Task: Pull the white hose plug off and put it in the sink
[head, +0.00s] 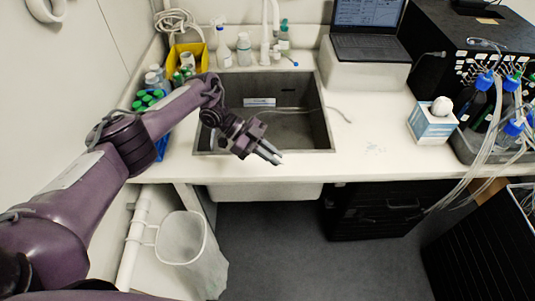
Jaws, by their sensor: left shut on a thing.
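My left gripper (268,154) reaches in from the left and hangs over the front rim of the grey sink (302,122). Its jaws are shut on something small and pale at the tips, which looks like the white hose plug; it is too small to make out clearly. The sink is set into the white counter, and my arm hides part of its left side. A thin grey hose (338,112) lies across the sink's right edge onto the counter. My right gripper is not in view.
Bottles (244,50) and a white tap (265,32) stand behind the sink. A yellow bin (188,57) and green-capped tubes (147,100) are at the left. A laptop (367,28), a tissue box (433,122) and tubed bottles (484,98) are at the right. A waste bin (182,238) stands below.

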